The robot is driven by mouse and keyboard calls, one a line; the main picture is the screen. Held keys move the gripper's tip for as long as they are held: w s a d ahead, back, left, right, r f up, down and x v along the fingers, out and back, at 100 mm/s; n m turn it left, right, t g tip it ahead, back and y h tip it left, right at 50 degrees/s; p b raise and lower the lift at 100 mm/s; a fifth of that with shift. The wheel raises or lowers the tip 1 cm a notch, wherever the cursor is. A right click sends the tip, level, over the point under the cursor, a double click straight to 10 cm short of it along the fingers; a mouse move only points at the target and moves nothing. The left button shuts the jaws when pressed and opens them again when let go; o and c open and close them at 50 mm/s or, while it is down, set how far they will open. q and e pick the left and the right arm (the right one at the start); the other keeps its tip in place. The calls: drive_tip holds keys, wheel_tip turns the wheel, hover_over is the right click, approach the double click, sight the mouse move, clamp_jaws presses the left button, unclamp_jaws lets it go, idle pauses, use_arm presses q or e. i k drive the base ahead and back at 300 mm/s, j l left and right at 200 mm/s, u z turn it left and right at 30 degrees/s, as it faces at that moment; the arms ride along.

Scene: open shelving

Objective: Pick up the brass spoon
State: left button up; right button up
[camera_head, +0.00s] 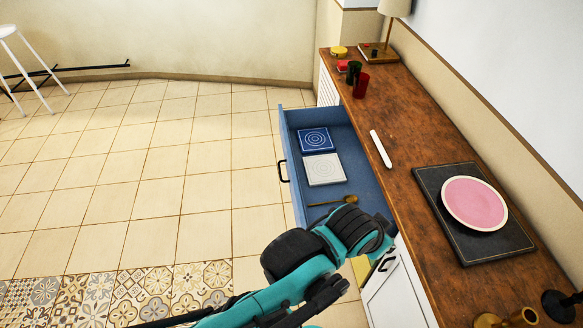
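The brass spoon (348,199) lies in the open blue drawer (296,206), near the drawer's front end in the picture. Its bowl end is by the drawer's right side and its thin handle runs left. My teal and black arm comes in from the lower left and bends just below the spoon, covering the near part of the drawer. I cannot make out its fingertips clearly, nor whether they are open or shut. The spoon lies clear of the visible arm links. My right gripper does not show.
A blue patterned tile (317,139) and a pale one (324,169) lie farther back in the drawer. On the wooden top (400,130) are a white bar (380,149), a pink plate (474,203) on a dark slab (430,182), and red (361,85) and green cups (354,71).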

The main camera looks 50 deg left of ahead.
sight(348, 199)
drive_tip(key=k+j+u, duration=0.1)
drive_tip(key=k+u, duration=0.2)
drive_tip(key=k, duration=0.25)
drive_tip(key=i+j+u, duration=0.2)
drive_tip(key=u, duration=0.25)
drive_tip(key=i+j+u, duration=0.15)
drive_tip(key=u, duration=0.25)
drive_tip(key=i+u, duration=0.3)
drive_tip(key=u, duration=0.15)
drive_tip(key=i, duration=0.2)
